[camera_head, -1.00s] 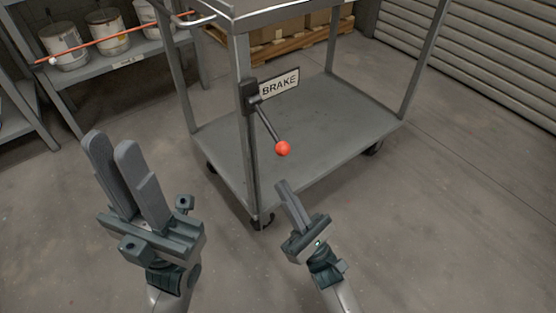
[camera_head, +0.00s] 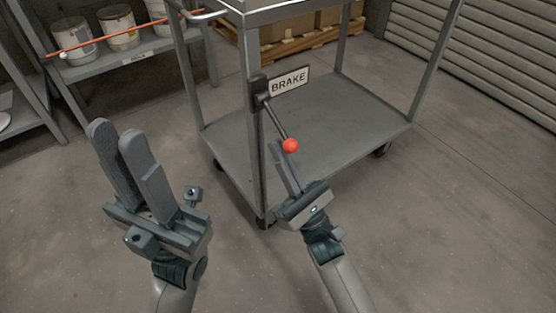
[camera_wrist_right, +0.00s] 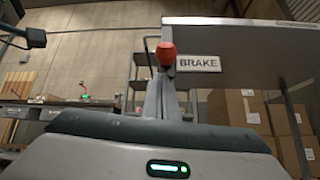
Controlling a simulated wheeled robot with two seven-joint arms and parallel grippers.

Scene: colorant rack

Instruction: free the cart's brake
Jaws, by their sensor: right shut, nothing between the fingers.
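The grey cart (camera_head: 330,136) stands at centre. A brake lever (camera_head: 276,118) hangs slanting down and right from a black mount on its front post, ending in a red knob (camera_head: 290,146). A BRAKE sign (camera_head: 288,82) is beside the mount. My right gripper (camera_head: 279,150) is shut and empty, its tips by the knob's left side; I cannot tell whether they touch. In the right wrist view the knob (camera_wrist_right: 166,52) shows just past the fingers, left of the sign (camera_wrist_right: 198,63). My left gripper (camera_head: 115,133) is open and empty, away from the cart at left.
A shelf (camera_head: 140,56) with white buckets (camera_head: 118,24) and an orange rod (camera_head: 100,40) stands at back left. Boxes on a wooden pallet (camera_head: 305,44) are behind the cart. The floor (camera_head: 460,220) at right is clear.

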